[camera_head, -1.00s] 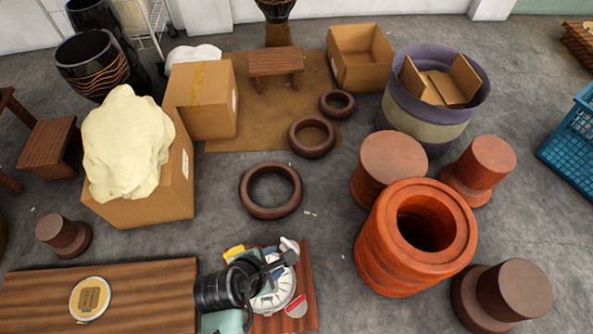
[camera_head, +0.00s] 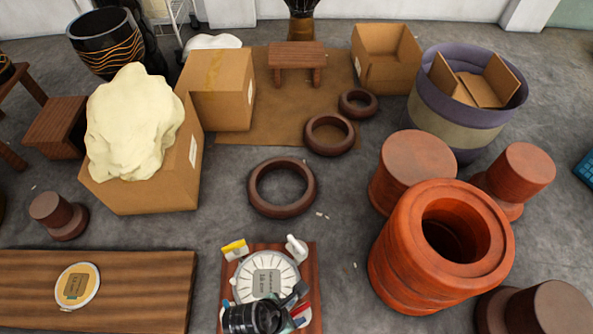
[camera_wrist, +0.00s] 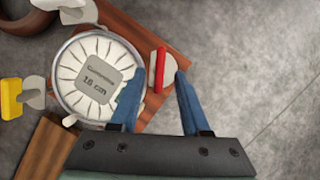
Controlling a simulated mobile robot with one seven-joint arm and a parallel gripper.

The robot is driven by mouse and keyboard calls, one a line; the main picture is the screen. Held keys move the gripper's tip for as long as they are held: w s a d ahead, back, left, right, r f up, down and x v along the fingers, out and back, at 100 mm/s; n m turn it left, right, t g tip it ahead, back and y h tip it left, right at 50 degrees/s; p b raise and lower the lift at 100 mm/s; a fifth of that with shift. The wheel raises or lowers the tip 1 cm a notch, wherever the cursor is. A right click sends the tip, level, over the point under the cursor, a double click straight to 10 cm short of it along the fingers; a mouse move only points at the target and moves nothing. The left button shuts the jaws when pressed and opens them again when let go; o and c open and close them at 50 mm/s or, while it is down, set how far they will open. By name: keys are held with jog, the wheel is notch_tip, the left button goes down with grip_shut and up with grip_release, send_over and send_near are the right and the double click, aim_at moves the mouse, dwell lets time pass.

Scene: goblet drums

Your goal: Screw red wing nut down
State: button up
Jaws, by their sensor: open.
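The red wing nut (camera_wrist: 158,70), a red bar with a pale wing, stands at the right edge of the round drum head in the wrist view. The drum head (camera_wrist: 72,75) is pale with radial lines and a grey "18 cm" label; it also shows in the head view (camera_head: 250,285) on a wooden board. My gripper (camera_wrist: 160,80) is open, its two blue fingers apart, with the red wing nut between and just beyond the tips. I cannot tell whether they touch it.
A yellow wing nut (camera_head: 235,248) and a white one (camera_head: 297,248) stand at the board's far corners. A wooden bench (camera_head: 120,285) with a round disc is at left. A large orange drum shell (camera_head: 400,270) stands at right.

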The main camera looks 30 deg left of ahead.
aim_at(299, 312)
jog(key=shift+b+x, duration=0.45)
jog(key=shift+x, duration=0.65)
grip_shut()
